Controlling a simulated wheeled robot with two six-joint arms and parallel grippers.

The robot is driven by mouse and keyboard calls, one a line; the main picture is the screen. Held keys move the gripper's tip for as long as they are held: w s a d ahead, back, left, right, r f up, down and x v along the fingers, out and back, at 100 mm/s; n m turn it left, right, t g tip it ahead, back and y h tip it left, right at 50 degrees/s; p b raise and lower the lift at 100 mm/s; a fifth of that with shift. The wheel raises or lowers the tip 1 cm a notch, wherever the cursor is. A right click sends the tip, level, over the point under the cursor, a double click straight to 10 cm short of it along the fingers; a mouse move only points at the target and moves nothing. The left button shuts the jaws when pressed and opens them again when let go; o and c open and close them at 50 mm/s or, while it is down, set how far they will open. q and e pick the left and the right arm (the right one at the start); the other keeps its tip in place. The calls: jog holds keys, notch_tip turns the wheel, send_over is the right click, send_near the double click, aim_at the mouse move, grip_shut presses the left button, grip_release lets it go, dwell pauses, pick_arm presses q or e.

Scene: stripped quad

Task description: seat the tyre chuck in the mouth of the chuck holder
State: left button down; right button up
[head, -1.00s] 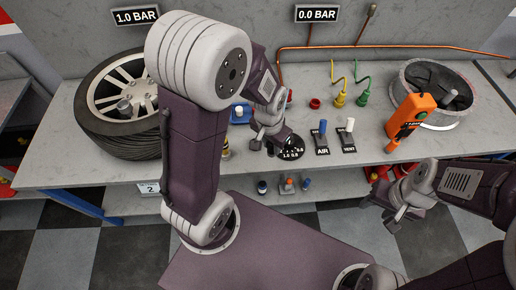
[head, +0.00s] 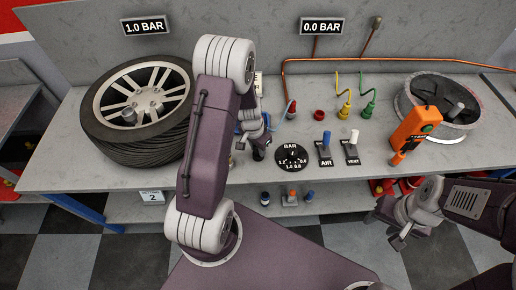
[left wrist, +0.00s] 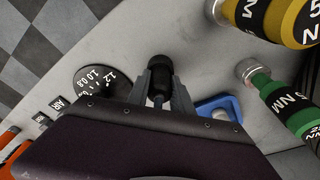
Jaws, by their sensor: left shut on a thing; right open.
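My left gripper (head: 257,147) is over the bench, left of the round BAR gauge, partly covered by my own arm in the head view. In the left wrist view its fingers (left wrist: 160,98) are shut on a black cylindrical piece, the tyre chuck (left wrist: 159,70), whose dark round end points away from the gripper. A blue U-shaped bracket (left wrist: 228,101), apparently the chuck holder, lies just right of the fingers, apart from the chuck. A rounded metal part shows inside it. My right gripper (head: 392,222) is open and empty, in front of the bench at the right.
The BAR gauge (head: 291,156) and AIR switch (head: 325,150) lie right of the left gripper. Yellow (left wrist: 296,22) and green (left wrist: 285,100) handles marked NM stand beside the bracket.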

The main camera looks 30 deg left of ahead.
pick_arm(q)
jog(key=shift+d+f+b, duration=0.1)
jog(key=shift+f+b, duration=0.05)
jog(key=shift+b, duration=0.15)
jog(key=c, duration=1.2)
grip_release()
jog(key=shift+o, duration=0.4)
jog(key=shift+r+p, duration=0.5)
notch_tip(320, 180, up, 11)
jog(key=s+p, duration=0.1)
jog(key=s, duration=0.1)
jog(key=s+d+r+n, duration=0.1)
jog(key=s+d+n, duration=0.1)
jog(key=s+d, duration=0.5)
jog(key=s, duration=0.3)
jog(key=shift+s+d+r+n+g, duration=0.2)
jog(key=shift+s+r+n+g, duration=0.1)
jog(key=shift+r+n, duration=0.1)
